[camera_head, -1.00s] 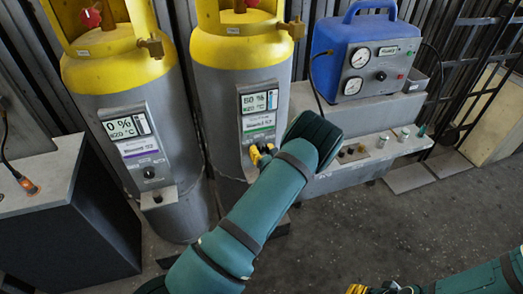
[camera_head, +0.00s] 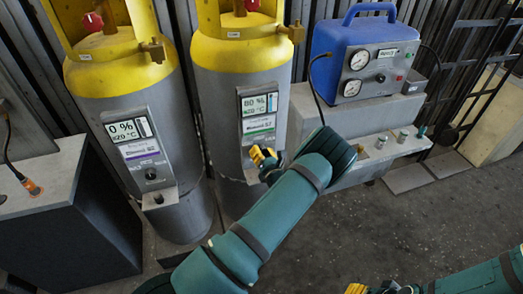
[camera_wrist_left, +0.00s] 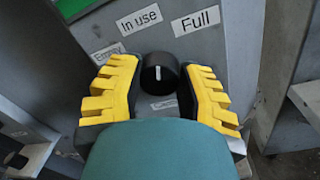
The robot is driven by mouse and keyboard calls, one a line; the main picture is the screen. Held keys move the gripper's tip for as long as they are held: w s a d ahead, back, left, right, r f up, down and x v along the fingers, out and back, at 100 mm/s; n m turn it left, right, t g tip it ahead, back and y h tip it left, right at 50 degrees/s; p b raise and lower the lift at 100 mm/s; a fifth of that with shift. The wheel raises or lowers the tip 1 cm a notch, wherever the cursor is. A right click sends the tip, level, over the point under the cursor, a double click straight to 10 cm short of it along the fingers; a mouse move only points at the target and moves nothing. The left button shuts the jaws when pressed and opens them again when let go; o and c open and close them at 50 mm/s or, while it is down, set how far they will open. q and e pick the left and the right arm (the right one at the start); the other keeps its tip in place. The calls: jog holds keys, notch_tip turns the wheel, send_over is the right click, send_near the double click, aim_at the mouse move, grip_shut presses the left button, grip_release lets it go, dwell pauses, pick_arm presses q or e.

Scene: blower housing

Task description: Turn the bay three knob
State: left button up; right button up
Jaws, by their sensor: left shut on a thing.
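A round black knob (camera_wrist_left: 160,73) with a short white mark sits on a grey panel, below printed labels reading Empty, In use and Full. The mark points roughly upward in the left wrist view. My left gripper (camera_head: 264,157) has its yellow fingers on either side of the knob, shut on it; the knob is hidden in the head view. The panel is on the front of the right-hand yellow-topped cylinder (camera_head: 243,54), below its display (camera_head: 259,105). My right gripper (camera_head: 370,289) shows only in part at the bottom edge; its jaw opening cannot be made out.
Another yellow-topped cylinder (camera_head: 108,68) stands left, with its own black knob (camera_head: 150,174) and a display reading 0 %. A blue gauge unit (camera_head: 366,58) sits on a grey bench at right. A dark cabinet (camera_head: 60,230) stands at left. The floor at right is clear.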

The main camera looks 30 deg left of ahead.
pick_arm(q)
jog(key=m+p, duration=0.1)
jog(key=m, duration=0.2)
jog(key=shift+w+r, duration=0.1)
jog(key=shift+r, duration=0.05)
jog(key=m+p, duration=0.1)
jog(key=m, duration=0.4)
jog(key=shift+t, duration=0.4)
jog(key=shift+m, duration=0.3)
jog(key=o, duration=1.2)
jog(key=shift+f, duration=0.2)
jog(key=shift+d, duration=0.1)
jog(key=v, duration=1.2)
jog(key=shift+r, duration=0.1)
